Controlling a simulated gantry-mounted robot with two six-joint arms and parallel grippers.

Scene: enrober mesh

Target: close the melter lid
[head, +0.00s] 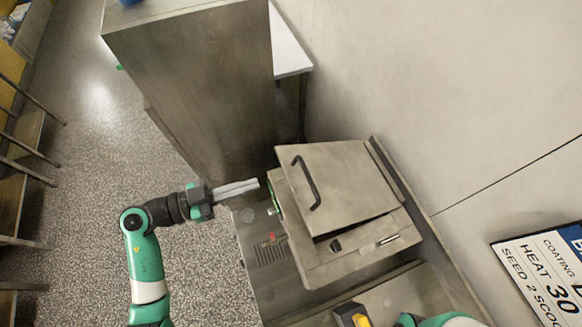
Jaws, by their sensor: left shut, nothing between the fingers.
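The melter (350,262) is a grey metal box beside the wall. Its lid (352,178) is a flat metal plate with a black bar handle (303,182) near its left edge. A dark gap shows under the lid's lower edge, so the lid looks partly raised and not flush. My left gripper (256,184) is shut and empty, just left of the melter and the lid, apart from the handle. My right gripper is not in view; only a piece of my right arm shows at the bottom right.
A tall metal cabinet (195,85) stands behind the melter. A wall sign (545,270) reads "HEAT 30". A black and yellow object (352,315) lies at the bottom edge. Small controls (270,240) sit left of the melter. Speckled floor (90,150) is open at left.

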